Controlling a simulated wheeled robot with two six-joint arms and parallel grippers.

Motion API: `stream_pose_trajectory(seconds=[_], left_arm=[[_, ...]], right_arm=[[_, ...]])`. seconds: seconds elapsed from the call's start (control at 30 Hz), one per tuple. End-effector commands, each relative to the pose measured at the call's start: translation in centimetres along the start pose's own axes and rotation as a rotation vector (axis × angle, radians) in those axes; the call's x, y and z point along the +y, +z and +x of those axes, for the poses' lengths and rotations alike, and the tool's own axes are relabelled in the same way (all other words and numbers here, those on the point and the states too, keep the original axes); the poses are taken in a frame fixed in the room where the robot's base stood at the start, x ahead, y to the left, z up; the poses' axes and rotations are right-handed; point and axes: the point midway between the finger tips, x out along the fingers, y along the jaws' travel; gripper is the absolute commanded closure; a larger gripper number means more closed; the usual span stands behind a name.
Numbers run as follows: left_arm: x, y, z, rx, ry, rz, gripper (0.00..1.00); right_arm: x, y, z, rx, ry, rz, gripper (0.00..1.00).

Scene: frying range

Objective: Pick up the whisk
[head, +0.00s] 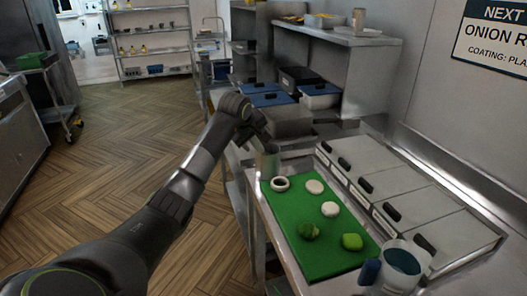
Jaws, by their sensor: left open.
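I cannot make out a whisk in the head view. My left arm reaches from the lower left toward the counter. My left gripper (264,140) is open at the far end of the green board, just above a small grey metal cup (268,164). The dark gripper is small here, and it may hide part of what is behind or below it. I cannot tell whether it touches the cup. My right gripper is not in view.
A green board (300,258) holds pale round pieces and two green items (352,241). A jug (400,266) with a blue handle stands at the near right. Lidded steel bins (405,208) line the right side. Dark pans and trays (290,120) crowd the back.

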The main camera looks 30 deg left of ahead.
Motion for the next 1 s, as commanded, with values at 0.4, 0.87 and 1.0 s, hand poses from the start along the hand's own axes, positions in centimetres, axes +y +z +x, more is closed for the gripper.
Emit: stream_pose_trajectory(seconds=[0.4,0.87,1.0], left_arm=[[-0.08,0.02,0.91,0.001,-0.001,0.000,0.58],[-0.05,-0.01,0.86,0.001,0.000,0.000,1.00],[0.05,-0.08,0.72,0.002,0.001,0.000,1.00]], right_arm=[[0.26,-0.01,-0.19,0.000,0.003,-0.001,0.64],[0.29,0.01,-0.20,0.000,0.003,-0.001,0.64],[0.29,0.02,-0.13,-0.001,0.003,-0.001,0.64]])
